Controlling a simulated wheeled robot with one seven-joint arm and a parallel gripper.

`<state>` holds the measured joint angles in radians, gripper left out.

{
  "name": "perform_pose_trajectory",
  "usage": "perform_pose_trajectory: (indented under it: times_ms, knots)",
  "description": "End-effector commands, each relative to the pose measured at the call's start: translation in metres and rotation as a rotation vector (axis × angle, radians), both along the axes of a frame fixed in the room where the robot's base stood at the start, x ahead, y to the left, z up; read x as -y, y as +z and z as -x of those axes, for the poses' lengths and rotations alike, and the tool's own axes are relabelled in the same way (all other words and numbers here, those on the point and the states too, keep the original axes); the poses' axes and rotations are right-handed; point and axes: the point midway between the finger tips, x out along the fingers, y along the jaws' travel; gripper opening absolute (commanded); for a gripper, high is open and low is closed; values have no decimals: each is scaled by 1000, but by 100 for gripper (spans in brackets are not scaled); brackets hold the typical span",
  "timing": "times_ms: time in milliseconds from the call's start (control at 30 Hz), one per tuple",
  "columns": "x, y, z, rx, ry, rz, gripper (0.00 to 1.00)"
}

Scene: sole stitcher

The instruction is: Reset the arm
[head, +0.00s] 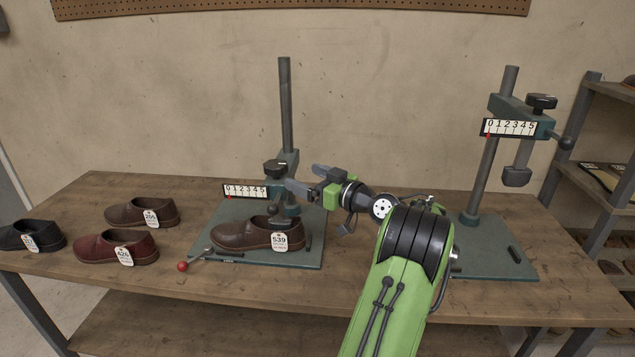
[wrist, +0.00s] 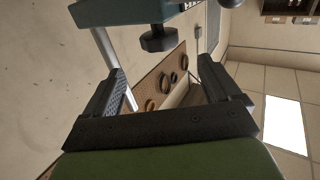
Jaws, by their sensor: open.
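My arm (head: 405,265) is green and black and reaches from the lower right toward the left stitcher. My gripper (head: 302,180) points left, just right of that stitcher's clamp head and above the brown shoe tagged 539 (head: 240,235). In the wrist view my gripper (wrist: 165,82) has its two dark fingers wide apart with nothing between them. Whether a finger touches the clamp head cannot be told. The left stitcher has an upright post (head: 286,110), a black knob (head: 275,167) and a number scale (head: 245,191). The knob also shows in the wrist view (wrist: 158,40).
A second stitcher stands at right, with a post (head: 484,170) and scale (head: 509,127). Several other tagged shoes, such as the red one (head: 112,247), sit at the table's left. A red-tipped lever (head: 183,266) lies near the front edge. A shelf rack (head: 595,150) stands far right.

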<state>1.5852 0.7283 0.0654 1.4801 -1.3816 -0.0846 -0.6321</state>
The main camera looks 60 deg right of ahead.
Motion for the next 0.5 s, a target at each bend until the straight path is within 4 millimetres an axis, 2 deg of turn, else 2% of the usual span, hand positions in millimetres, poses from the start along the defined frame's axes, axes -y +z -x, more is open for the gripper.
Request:
perform_pose_trajectory:
  times_ms: [100, 200, 500]
  knots:
    - [-3, 0, 22, 0, -2, -1, 90]
    - [-5, 0, 30, 0, 0, 0, 90]
    - [-6, 0, 32, 0, 2, 1, 90]
